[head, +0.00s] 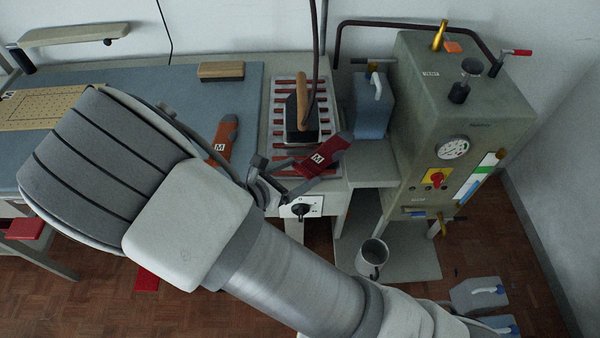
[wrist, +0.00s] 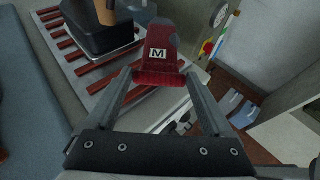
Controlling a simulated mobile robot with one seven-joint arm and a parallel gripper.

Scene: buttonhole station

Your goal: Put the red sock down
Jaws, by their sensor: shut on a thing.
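The red sock (head: 325,156) is dark red with a white M label and a grey end. My gripper (head: 297,175) is shut on it and holds it at the front of the iron rest, near the rest's right front corner. In the wrist view the sock (wrist: 158,70) sits between the two fingertips of my gripper (wrist: 160,76), with its label facing the camera. I cannot tell whether the sock touches the rest below. An orange sock (head: 225,138) with a grey end and an M label lies on the blue-grey table, partly hidden by my arm.
An iron (head: 301,112) stands on the slatted rest (head: 281,90), close behind the sock. A brush (head: 221,71) lies on the blue-grey table top (head: 180,82). A blue-grey can (head: 372,105) and a boiler cabinet (head: 440,95) stand to the right. A metal jug (head: 371,259) stands lower down.

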